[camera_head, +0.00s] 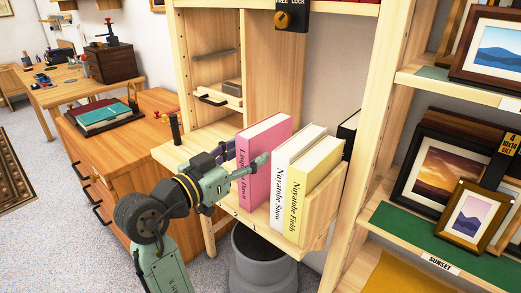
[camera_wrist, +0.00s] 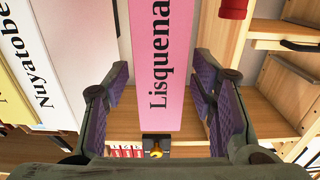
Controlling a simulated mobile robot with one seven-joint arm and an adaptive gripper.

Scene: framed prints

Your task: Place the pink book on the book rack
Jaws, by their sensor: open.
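The pink book (camera_head: 264,155) stands upright with its spine toward me, on a light wooden surface to the left of the white book. My gripper (camera_head: 241,158) is open, with one finger on each side of the pink book's spine. In the wrist view the pink book (camera_wrist: 158,60) lies between the purple finger pads, and small gaps show on both sides. The wooden book rack (camera_head: 324,205) holds the white book (camera_head: 287,178) and the yellow book (camera_head: 306,190) by its right end panel. A gap separates the pink and white books.
A grey bin (camera_head: 262,262) stands below the rack. A wooden cabinet (camera_head: 130,150) with a teal book (camera_head: 103,117) is at left. Shelves with framed prints (camera_head: 440,175) are at right. A red-handled object (camera_wrist: 234,8) shows near the top of the wrist view.

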